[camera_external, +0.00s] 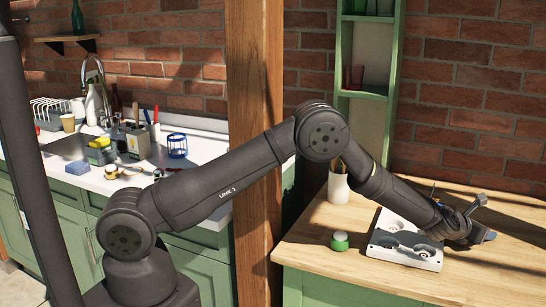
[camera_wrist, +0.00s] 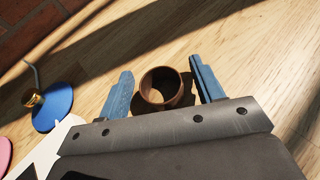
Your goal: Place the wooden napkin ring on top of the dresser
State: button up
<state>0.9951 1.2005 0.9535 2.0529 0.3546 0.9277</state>
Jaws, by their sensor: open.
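My gripper (camera_external: 482,220) is open and low over the right part of the wooden top in the external view, where the ring is hidden. The green cabinet (camera_external: 325,289) with this wooden top (camera_external: 305,243) stands at the right. Which piece is the dresser is not certain from the pictures.
A white tray (camera_external: 375,252) with grey round parts lies beside my gripper. A green-and-white round item (camera_external: 339,241) and a cream cup (camera_external: 338,188) stand left of it. A tall green shelf (camera_external: 341,60) rises behind. A blue disc (camera_wrist: 53,108) lies at left in the wrist view.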

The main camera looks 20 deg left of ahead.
jog(key=v, duration=1.2)
jog(key=shift+r, duration=0.2)
jog(key=shift+d, duration=0.1)
jog(key=x, duration=1.1)
jog(key=shift+w+d+f, duration=0.1)
jog(key=shift+w+f, duration=0.15)
jog(key=shift+w+d+f, duration=0.15)
jog(key=shift+f, duration=0.05)
jog(key=shift+r, duration=0.15)
